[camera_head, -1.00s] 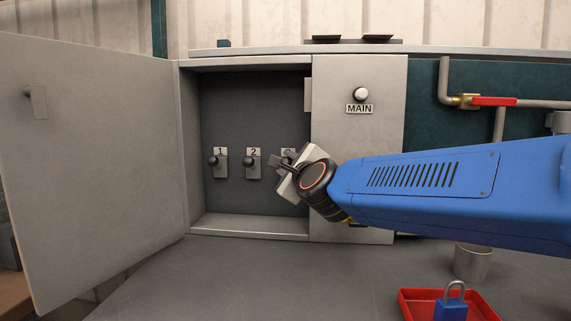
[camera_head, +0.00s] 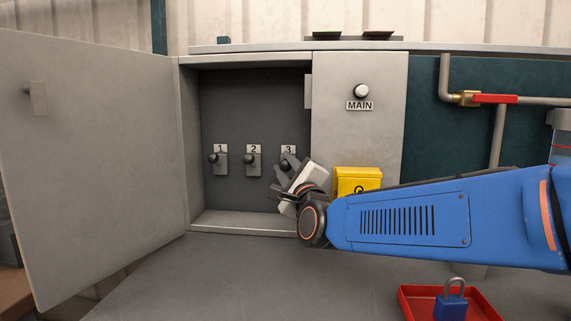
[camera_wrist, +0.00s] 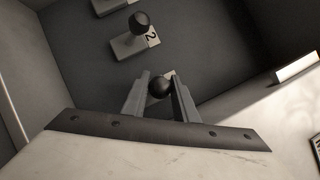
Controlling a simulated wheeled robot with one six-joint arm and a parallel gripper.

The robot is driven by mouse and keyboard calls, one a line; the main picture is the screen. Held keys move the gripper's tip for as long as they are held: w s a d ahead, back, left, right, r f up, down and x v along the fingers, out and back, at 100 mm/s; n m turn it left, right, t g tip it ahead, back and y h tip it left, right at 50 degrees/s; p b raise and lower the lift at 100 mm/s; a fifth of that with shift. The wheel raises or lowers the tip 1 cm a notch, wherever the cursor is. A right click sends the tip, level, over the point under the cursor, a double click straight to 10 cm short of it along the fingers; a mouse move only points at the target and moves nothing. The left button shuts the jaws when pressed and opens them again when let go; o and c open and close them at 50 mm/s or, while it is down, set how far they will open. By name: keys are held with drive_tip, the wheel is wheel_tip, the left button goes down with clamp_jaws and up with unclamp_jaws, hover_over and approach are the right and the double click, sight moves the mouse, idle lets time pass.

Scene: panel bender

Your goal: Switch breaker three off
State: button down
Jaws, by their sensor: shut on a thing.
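Breaker three, a dark ball-ended lever (camera_head: 285,164) under the label 3 (camera_head: 288,149), is inside the open grey cabinet at the right of the row. My gripper (camera_head: 281,178) reaches in from the lower right. In the wrist view, the round black knob of breaker three (camera_wrist: 160,87) sits between the two fingers of my gripper (camera_wrist: 160,95), which are shut on it. The gripper hides most of the breaker's plate. Breaker one (camera_head: 214,160) and breaker two (camera_head: 250,161) stand to the left; breaker two also shows in the wrist view (camera_wrist: 139,22).
The cabinet door (camera_head: 95,160) stands open at the left. Right of the opening are the MAIN knob (camera_head: 361,91) and a yellow box (camera_head: 357,180). A red tray (camera_head: 405,305) with a blue padlock (camera_head: 450,307) lies at the lower right. A red-handled pipe valve (camera_head: 494,99) is at the right.

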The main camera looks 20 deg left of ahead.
drive_tip(key=shift+s+f+n+t+y, duration=0.1)
drive_tip(key=shift+f+n+t+y, duration=0.65)
drive_tip(key=shift+y, duration=0.35)
drive_tip(key=shift+f+n, duration=0.1)
drive_tip(key=shift+n, duration=0.15)
drive_tip(key=c, duration=1.4)
unclamp_jaws()
drive_tip(key=shift+c, duration=0.2)
drive_tip(key=s+d+f, duration=0.1)
drive_tip(key=s+d, duration=0.8)
drive_tip(key=s, duration=0.2)
drive_tip(key=shift+d+f, duration=0.15)
drive_tip(key=shift+d, duration=0.2)
